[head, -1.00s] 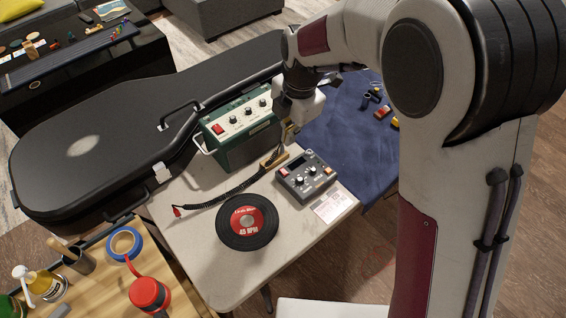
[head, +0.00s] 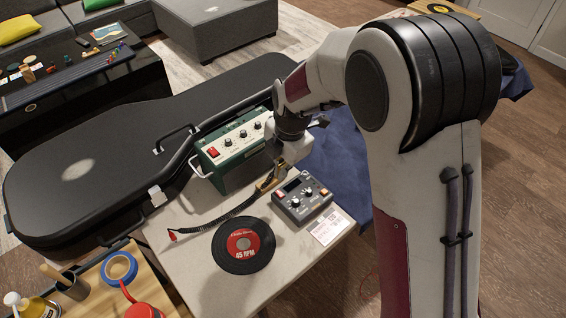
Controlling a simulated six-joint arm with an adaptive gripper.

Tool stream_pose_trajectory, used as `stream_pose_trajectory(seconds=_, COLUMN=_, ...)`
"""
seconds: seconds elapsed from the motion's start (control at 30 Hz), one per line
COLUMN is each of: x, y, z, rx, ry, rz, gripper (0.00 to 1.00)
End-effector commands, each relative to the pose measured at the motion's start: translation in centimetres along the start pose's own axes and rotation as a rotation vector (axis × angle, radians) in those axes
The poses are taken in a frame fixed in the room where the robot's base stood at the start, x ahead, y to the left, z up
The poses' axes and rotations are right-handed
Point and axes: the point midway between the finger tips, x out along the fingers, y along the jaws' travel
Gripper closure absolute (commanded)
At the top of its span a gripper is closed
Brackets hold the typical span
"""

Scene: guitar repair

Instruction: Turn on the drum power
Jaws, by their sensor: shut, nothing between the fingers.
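The grey drum machine (head: 303,200), a small box with knobs, coloured buttons and a small display, lies on the pale table. Its power switch is too small to make out. My gripper (head: 279,169) is shut and empty, pointing down just behind the drum machine's back left corner. I cannot tell whether its tips touch anything. A small brown block (head: 267,184) lies by the fingertips, partly hidden.
A green amplifier box (head: 235,150) with a red switch stands close behind and left of my gripper. A black guitar case (head: 90,160) lies beyond.

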Motion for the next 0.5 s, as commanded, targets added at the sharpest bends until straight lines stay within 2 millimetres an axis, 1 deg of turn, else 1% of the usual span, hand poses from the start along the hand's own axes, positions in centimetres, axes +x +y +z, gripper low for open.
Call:
stream_pose_trajectory(seconds=0.1, x=1.6, y=-0.1, z=-0.1, rx=0.000, ry=0.001, rz=-0.003, gripper=1.00)
stream_pose_trajectory(seconds=0.5, x=6.1, y=-0.1, z=0.0, rx=-0.001, ry=0.000, rz=-0.002, gripper=1.00)
